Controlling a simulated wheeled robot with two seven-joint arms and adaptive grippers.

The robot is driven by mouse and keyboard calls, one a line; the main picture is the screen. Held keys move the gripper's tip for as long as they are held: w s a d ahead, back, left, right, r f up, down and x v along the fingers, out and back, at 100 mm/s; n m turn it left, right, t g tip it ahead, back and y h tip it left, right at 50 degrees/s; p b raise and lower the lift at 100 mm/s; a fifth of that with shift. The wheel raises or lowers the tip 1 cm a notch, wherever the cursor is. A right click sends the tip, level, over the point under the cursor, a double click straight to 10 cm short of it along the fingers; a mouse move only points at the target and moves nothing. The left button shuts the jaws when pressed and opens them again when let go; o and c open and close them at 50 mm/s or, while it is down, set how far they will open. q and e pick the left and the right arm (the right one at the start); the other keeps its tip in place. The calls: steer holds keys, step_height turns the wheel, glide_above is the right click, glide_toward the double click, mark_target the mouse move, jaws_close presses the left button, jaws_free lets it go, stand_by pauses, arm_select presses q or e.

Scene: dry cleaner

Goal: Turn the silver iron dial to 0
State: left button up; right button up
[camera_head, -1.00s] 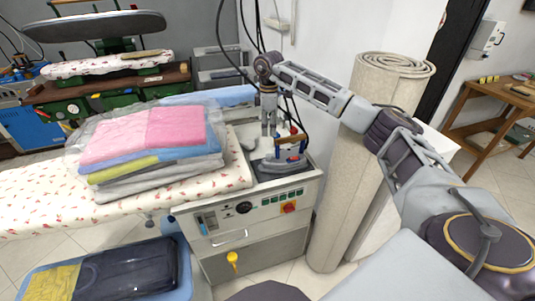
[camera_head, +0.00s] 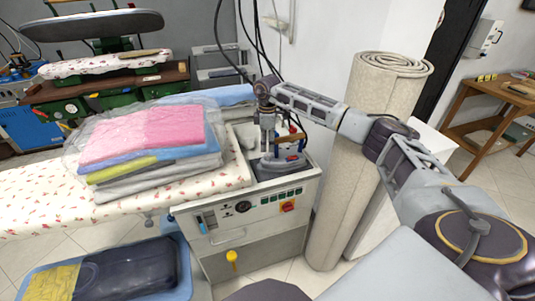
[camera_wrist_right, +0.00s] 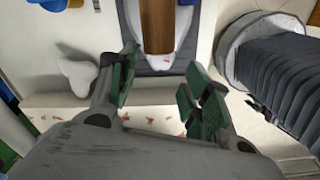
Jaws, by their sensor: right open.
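The silver iron (camera_head: 282,167) rests on the right end of the ironing station, its brown handle on top. In the right wrist view its wooden handle (camera_wrist_right: 158,25) and grey body show at the top centre, with a small red mark near the handle's lower end. I cannot make out the dial or its setting. My left gripper is out of view.
Folded, wrapped laundry (camera_head: 150,145) is stacked on the flowered ironing board (camera_head: 40,195) to the left. The station's control panel (camera_head: 245,207) faces me. A rolled carpet (camera_head: 345,180) stands close on the right. Black cables hang behind the gripper.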

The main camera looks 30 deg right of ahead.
mark_target(268, 154)
step_height(268, 154, down, 4)
steer(key=shift+f, duration=0.2)
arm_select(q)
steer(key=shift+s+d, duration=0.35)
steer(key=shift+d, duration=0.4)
arm_select(e)
steer(key=shift+f, duration=0.9)
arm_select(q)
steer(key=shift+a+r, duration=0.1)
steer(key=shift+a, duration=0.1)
